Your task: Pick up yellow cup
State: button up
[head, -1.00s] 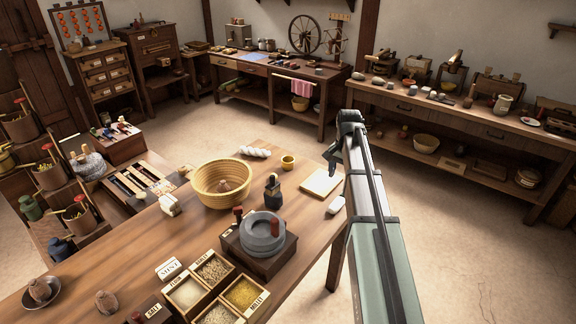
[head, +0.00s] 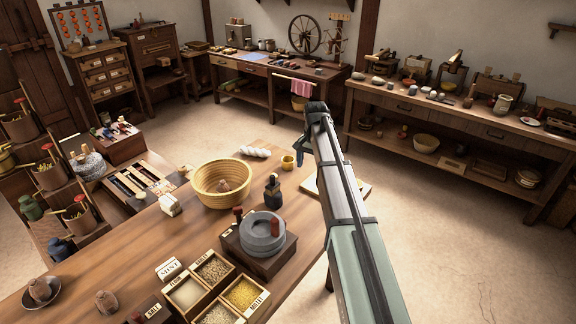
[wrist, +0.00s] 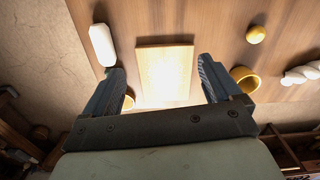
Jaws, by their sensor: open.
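The yellow cup (head: 288,162) stands on the wooden table, just left of my gripper (head: 298,148) in the head view. In the wrist view the cup (wrist: 246,80) is just outside the right fingertip, with its opening partly visible. My gripper (wrist: 165,85) is open and empty, its fingers apart over the table with a pale board between them in view. The cup is not between the fingers.
The pale board (wrist: 165,62) lies on the table, with a white block (wrist: 102,44) beside it. A white twisted bundle (head: 256,152) and a large yellow basket (head: 208,184) are near the cup. A dark bottle (head: 272,189) stands in front of it.

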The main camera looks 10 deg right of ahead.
jog(key=w+a+n, duration=0.2)
jog(key=w+a, duration=0.3)
jog(key=w, duration=0.7)
jog(key=n+t, duration=0.1)
jog(key=n, duration=0.9)
send_over(288, 161)
jog(key=s, duration=0.2)
jog(key=shift+y, duration=0.3)
notch_tip(288, 161, down, 7)
jog(key=shift+s+d+f, duration=0.1)
jog(key=shift+s+f, duration=0.05)
jog(key=shift+a+f, duration=0.15)
jog(key=shift+f, duration=1.2)
jog(key=shift+a+f, duration=0.1)
jog(key=shift+f, duration=1.25)
jog(key=c, duration=1.1)
